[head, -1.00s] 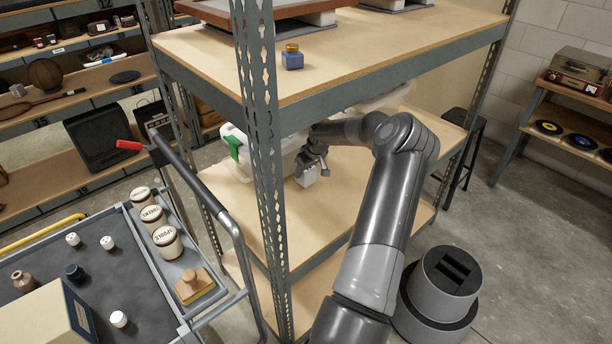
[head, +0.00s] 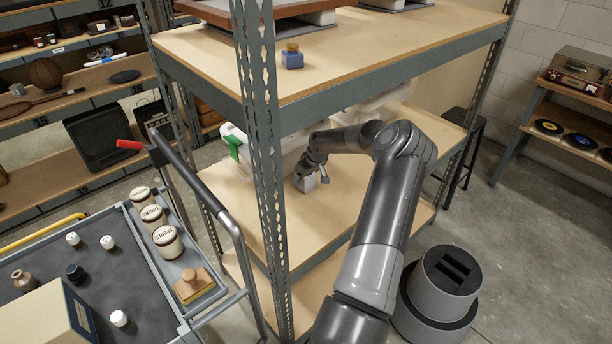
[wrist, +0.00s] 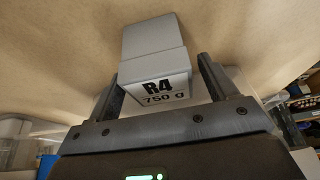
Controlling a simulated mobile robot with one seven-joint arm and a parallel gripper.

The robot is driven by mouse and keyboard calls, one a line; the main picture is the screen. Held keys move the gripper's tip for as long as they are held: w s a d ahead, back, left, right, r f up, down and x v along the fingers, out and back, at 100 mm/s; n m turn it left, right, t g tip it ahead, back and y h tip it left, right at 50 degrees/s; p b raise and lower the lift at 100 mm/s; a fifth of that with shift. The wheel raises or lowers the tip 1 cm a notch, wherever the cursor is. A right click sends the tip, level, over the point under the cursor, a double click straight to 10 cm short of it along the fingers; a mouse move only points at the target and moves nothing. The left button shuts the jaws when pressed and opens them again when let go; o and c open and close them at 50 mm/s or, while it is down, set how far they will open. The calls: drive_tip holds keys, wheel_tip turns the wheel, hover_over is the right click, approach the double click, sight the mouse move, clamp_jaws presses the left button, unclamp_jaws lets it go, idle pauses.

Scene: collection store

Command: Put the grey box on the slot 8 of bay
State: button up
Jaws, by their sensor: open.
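The grey box (wrist: 155,55), labelled R4 and 750 g, stands on the wooden shelf board in the wrist view. My gripper (wrist: 155,82) is open, with one finger on each side of the box's near end. I cannot tell whether the fingers touch it. I cannot make out slot 8 or any slot numbers.
White containers (head: 370,108) stand behind on the same shelf, one at left with a green clip (head: 232,146). A shelf post (head: 262,150) rises in front. A trolley (head: 130,260) with jars stands at left. The shelf's front right part is clear.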

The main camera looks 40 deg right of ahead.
drive_tip(key=shift+v, duration=3.9)
